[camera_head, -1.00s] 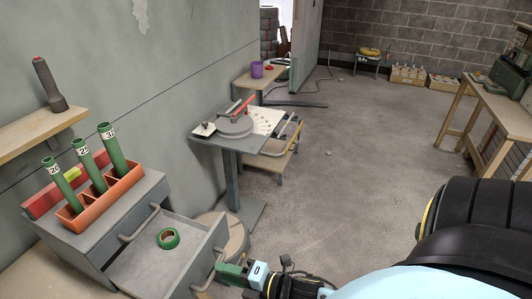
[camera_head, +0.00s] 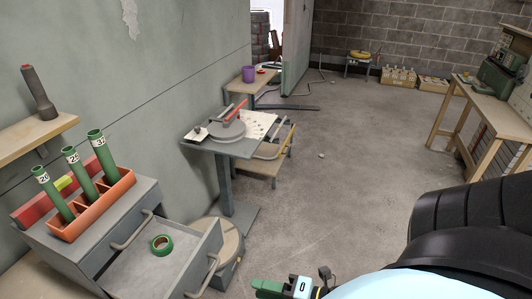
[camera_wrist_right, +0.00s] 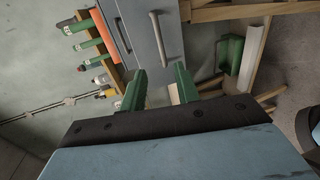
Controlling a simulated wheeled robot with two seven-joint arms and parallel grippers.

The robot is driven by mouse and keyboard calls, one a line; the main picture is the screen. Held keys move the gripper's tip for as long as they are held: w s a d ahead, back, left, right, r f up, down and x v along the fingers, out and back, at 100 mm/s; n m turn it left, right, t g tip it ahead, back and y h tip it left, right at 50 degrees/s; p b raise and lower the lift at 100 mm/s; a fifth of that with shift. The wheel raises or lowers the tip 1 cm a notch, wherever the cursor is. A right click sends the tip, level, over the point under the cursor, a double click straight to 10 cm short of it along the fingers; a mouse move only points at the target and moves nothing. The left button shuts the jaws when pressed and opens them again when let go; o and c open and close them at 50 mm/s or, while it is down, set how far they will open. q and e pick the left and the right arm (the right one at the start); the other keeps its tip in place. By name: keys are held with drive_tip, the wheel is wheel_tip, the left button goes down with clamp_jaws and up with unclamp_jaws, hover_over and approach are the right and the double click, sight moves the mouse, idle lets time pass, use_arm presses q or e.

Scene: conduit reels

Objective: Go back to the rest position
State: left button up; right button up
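My right gripper (camera_head: 268,288) shows at the bottom edge of the head view, right of the open drawer (camera_head: 150,272) and apart from its handle. In the right wrist view its two green fingers (camera_wrist_right: 160,82) stand apart with nothing between them, so it is open and empty. The drawer front with its handle (camera_wrist_right: 160,38) shows beyond the fingers there. My left gripper is not in view.
A green tape roll (camera_head: 161,245) lies in the drawer. An orange holder (camera_head: 98,207) with green tubes stands on the cabinet. A bender stand (camera_head: 225,185) is beyond. The floor (camera_head: 340,170) in the middle is mostly clear.

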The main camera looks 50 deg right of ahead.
drive_tip(key=shift+f, duration=0.1)
drive_tip(key=s+d+f+m+g+h, duration=0.2)
drive_tip(key=f+m, duration=0.2)
drive_tip(key=f, duration=0.4)
drive_tip(key=s+d+f+m+g+h, duration=0.1)
drive_tip(key=s+f+m, duration=0.15)
drive_tip(key=f, duration=0.55)
drive_tip(key=s+d+f+m+g+h, duration=0.15)
drive_tip(key=f+m, duration=0.25)
drive_tip(key=f, duration=0.4)
drive_tip(key=s+a+f+m+g+b, duration=0.1)
drive_tip(key=s+a+f+m+g, duration=0.1)
drive_tip(key=s+f+m+g, duration=0.2)
drive_tip(key=s+a+f+m+g+h, duration=0.1)
drive_tip(key=s+f+m+g, duration=0.4)
drive_tip(key=s+f, duration=0.6)
drive_tip(key=shift+s+a+f+m+b, duration=0.35)
drive_tip(key=shift+s+a, duration=0.2)
drive_tip(key=shift+a, duration=0.35)
